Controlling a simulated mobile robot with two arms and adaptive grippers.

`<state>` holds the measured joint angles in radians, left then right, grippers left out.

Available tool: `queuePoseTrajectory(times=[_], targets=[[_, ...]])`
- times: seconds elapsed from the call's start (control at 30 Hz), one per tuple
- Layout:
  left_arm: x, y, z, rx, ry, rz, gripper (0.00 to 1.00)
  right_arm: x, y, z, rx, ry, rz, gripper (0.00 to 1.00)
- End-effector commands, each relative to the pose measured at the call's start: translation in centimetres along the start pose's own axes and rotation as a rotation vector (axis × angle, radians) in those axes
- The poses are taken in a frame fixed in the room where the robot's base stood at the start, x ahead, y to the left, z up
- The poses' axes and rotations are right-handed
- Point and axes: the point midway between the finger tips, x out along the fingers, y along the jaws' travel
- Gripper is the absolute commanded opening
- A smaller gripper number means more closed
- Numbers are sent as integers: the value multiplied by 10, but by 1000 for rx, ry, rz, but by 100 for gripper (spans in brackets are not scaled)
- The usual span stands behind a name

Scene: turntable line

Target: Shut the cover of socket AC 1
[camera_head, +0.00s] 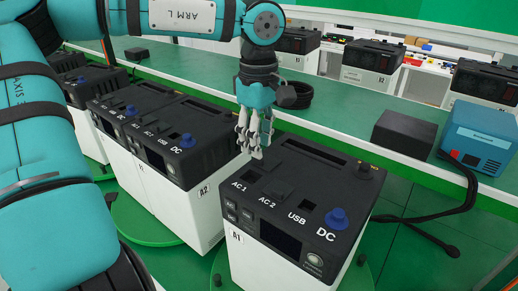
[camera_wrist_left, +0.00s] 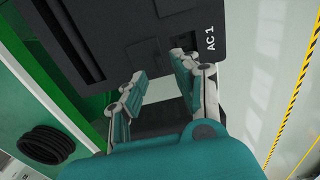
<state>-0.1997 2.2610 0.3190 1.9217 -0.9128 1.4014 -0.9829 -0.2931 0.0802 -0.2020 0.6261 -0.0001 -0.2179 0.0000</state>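The near power station A1 (camera_head: 285,235) is a white box with a black top marked AC 1, AC 2, USB and DC. The AC 1 socket (camera_head: 254,176) is a dark spot behind its label; whether its cover stands up or lies flat is too small to tell. It also shows beside the AC 1 label in the left wrist view (camera_wrist_left: 184,41). My left gripper (camera_head: 254,154) points down just above the station's edge near AC 1. In the left wrist view its fingers (camera_wrist_left: 160,88) are apart with nothing between them. My right gripper is not in view.
A second station A2 (camera_head: 190,215) stands close on the left. A black block (camera_head: 404,133), a blue device (camera_head: 479,137) and black cables (camera_head: 445,213) are at the right. A coiled black cable (camera_head: 293,95) lies behind my gripper on the green table (camera_head: 340,110).

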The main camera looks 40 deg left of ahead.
Motion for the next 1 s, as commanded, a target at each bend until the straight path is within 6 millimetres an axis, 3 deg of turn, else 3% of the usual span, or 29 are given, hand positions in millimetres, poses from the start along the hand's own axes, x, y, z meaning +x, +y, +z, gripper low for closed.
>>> queuePoseTrajectory(times=[0.2,0.57,0.83,1.0], targets=[[27,0,0,0,-1,-2,31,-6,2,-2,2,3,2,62],[34,0,0,0,-1,0,31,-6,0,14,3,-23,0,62],[34,0,0,0,-1,1,0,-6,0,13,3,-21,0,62],[34,0,0,0,-1,1,0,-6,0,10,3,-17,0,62]])
